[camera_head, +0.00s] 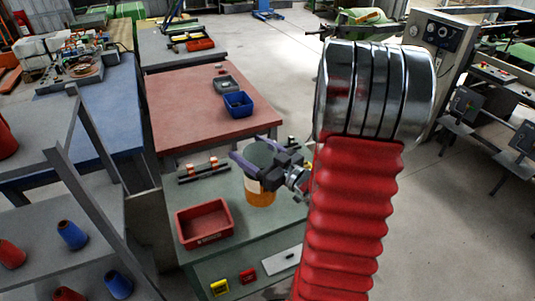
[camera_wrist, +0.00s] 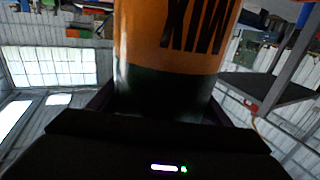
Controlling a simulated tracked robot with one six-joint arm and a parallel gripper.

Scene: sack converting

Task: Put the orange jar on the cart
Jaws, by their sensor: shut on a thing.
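The orange jar (camera_head: 261,197) has a dark green top and a pale label; it appears over the green bench (camera_head: 264,228) in the head view. My gripper (camera_head: 257,170) is shut around its upper part. In the wrist view the jar (camera_wrist: 172,40) fills the middle, with dark lettering on its orange side and its dark green end towards my gripper. Whether its base touches the bench I cannot tell. A grey shelved frame (camera_head: 100,205) at the left may be the cart; its wheels are not in view.
A red bin (camera_head: 205,222) and a small rack (camera_head: 204,171) stand on the green bench beside the jar. A red-topped table (camera_head: 190,105) with a blue bin (camera_head: 238,104) lies behind. Red and blue cones (camera_head: 72,235) stand on the grey shelves. Open floor (camera_head: 285,75) lies beyond.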

